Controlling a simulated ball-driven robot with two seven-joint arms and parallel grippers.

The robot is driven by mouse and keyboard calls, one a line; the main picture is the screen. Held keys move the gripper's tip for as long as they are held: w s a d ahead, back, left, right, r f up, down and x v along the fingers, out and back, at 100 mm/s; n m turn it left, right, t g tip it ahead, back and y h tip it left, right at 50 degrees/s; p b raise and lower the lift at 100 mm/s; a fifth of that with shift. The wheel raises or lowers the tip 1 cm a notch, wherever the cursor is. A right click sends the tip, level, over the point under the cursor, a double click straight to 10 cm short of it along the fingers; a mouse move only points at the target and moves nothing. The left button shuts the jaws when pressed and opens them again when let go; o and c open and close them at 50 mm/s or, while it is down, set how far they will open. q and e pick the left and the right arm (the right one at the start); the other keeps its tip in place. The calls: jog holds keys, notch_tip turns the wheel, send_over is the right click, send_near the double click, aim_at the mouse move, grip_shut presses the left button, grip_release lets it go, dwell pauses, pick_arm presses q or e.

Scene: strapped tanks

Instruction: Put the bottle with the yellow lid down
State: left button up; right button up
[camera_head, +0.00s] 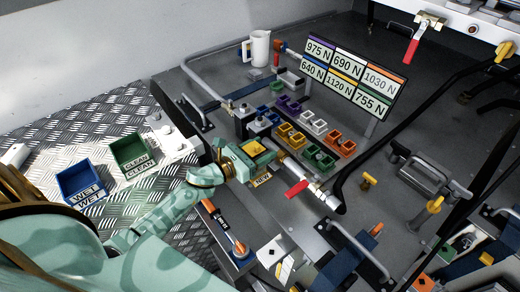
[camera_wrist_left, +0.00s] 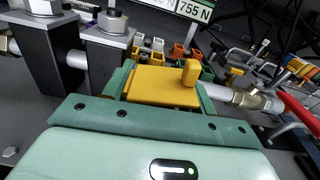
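A yellow lid with a flat, squarish top (camera_head: 253,148) shows at my left gripper (camera_head: 245,157) in the head view, above the dark bench. In the left wrist view the yellow lid (camera_wrist_left: 160,87) fills the space between the green fingers (camera_wrist_left: 162,92), with a rounded yellow knob standing up at its right. The left gripper appears shut on the bottle with the yellow lid. The bottle's body is hidden below the lid and fingers, so I cannot tell whether it touches the bench. My right gripper is not in view.
A yellow NEW label (camera_head: 262,181) lies just below the gripper. Small coloured bins (camera_head: 313,122), a sign board (camera_head: 352,77) and a red-handled valve (camera_head: 297,188) are close on the right. Blue (camera_head: 80,180) and green (camera_head: 130,153) bins stand left. A white jug (camera_head: 259,48) stands behind.

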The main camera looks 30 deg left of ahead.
pick_arm(q)
jog(key=shift+s+r, duration=0.15)
jog(key=b+v, duration=0.3)
jog(key=v, duration=0.8)
jog(key=shift+s+a, duration=0.25)
jog(key=shift+s, duration=0.05)
